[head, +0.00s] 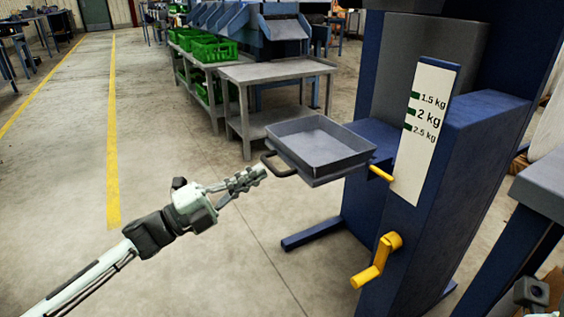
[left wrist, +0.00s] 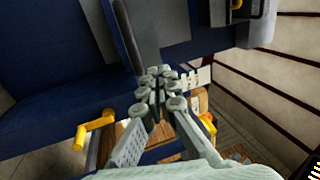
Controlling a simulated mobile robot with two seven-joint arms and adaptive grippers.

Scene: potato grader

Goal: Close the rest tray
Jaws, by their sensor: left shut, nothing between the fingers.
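The rest tray (head: 318,146) is a shallow grey tray on the left side of the blue machine, standing out from it. A dark loop handle (head: 280,168) sticks out from its left front side. The tray looks empty. My left gripper (head: 262,171) is shut and empty, with its fingertips close to the left end of the handle; I cannot tell whether they touch. In the left wrist view the shut fingers (left wrist: 158,84) show in the middle, with nothing between them.
The blue machine (head: 445,165) bears a white weight scale (head: 428,115), a yellow lever (head: 381,173) and a yellow crank (head: 377,262). The crank also shows in the left wrist view (left wrist: 93,130). A grey table (head: 277,70) stands behind the tray. The floor at left is clear.

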